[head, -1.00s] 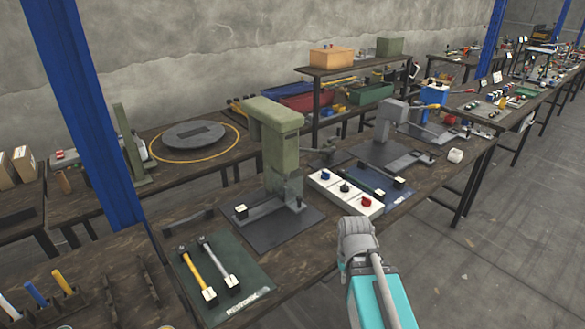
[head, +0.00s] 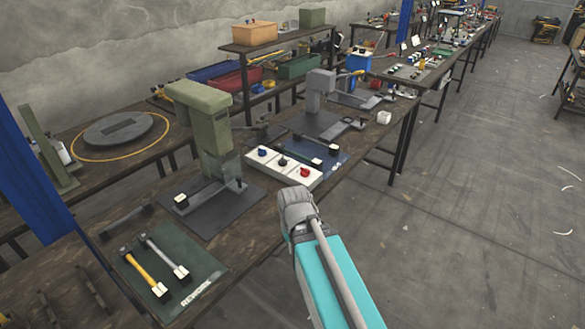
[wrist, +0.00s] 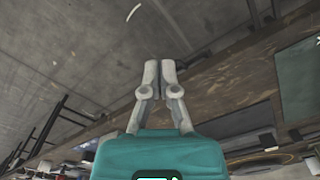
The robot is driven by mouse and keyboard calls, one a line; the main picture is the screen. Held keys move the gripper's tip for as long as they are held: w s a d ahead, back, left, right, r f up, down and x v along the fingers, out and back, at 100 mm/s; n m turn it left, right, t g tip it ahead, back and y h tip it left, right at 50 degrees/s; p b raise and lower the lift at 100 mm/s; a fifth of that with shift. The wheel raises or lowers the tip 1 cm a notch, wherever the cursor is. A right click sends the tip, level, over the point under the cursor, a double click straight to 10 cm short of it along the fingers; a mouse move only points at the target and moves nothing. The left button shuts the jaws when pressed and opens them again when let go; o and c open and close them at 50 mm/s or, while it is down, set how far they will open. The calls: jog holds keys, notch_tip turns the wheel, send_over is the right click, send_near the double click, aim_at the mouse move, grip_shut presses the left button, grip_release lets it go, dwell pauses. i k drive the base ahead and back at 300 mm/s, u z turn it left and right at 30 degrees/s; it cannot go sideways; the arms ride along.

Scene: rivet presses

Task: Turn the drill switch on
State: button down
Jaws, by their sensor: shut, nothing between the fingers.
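A white switch box (head: 288,178) lies on the workbench with a blue knob (head: 262,153), a black knob (head: 283,161) and a red knob (head: 304,172) on its top. I cannot tell from the pictures which knob is the drill's. A green drill-like press (head: 203,115) stands left of the box on a dark base. My gripper (head: 295,200) is just in front of the box in the head view, apart from the knobs as far as I can tell. In the wrist view my gripper (wrist: 160,66) has its fingers together and empty, with floor and bench edge behind them.
A green mat (head: 195,262) with a yellow-handled hammer (head: 148,274) and a grey-handled one (head: 165,257) lies at the front left. A grey press (head: 318,95) stands behind the box. A blue post (head: 30,185) rises at left. The floor at right is open.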

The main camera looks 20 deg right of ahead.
aim_at(305, 173)
jog(key=k, duration=1.35)
jog(key=z, duration=0.35)
jog(key=i, duration=0.6)
jog(key=z, duration=0.45)
jog(key=i, duration=1.2)
jog(key=u, duration=0.8)
